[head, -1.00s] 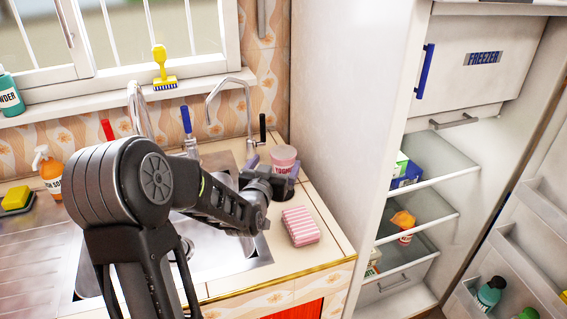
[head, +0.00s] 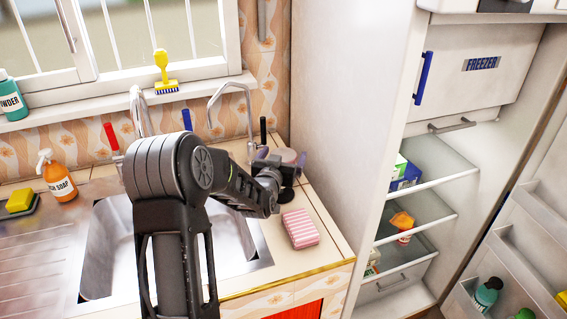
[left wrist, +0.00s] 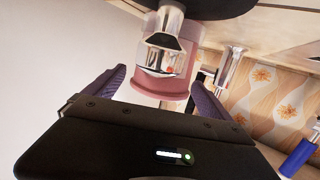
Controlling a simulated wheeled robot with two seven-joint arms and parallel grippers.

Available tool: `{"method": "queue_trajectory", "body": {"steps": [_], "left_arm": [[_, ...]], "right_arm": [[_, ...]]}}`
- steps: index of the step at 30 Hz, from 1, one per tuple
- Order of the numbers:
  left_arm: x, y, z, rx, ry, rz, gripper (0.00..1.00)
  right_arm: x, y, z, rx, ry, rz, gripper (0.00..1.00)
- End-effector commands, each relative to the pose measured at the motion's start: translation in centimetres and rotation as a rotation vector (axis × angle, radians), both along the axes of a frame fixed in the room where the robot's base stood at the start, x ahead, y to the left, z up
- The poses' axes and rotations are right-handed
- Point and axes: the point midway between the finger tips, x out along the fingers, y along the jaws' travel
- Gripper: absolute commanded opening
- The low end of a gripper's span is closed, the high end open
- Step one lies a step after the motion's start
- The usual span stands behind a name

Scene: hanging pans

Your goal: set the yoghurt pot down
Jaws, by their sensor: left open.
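The pink yoghurt pot (head: 289,156) is upright at the back right of the counter, beside the sink; only its upper part shows past my gripper. My left gripper (head: 281,157) is at the pot, its purple fingers to either side. In the left wrist view the picture is upside down; the pot (left wrist: 178,91) is between the open fingers (left wrist: 160,88), with gaps beside it. A chrome piece on a black disc (left wrist: 205,8) hides part of the pot there. The pot's base is hidden in the head view. My right gripper is not in view.
A pink striped sponge (head: 300,228) lies on the counter (head: 325,235) in front. The sink (head: 235,245) is to the left, with a chrome tap (head: 248,110) behind. The white fridge wall (head: 345,110) rises close on the right.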

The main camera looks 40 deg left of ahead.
Motion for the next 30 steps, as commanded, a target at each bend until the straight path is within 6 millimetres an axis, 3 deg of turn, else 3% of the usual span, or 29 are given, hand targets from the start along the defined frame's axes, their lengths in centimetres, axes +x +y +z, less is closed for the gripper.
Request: {"method": "queue_trajectory", "body": {"steps": [19, 30], "left_arm": [[0.21, 0.08, -0.09, 0.000, 0.000, 0.000, 0.93], [0.22, 0.08, -0.08, 0.000, 0.000, 0.000, 0.63]], "right_arm": [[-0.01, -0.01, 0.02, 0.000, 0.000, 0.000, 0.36], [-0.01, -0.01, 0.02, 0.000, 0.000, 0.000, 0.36]]}}
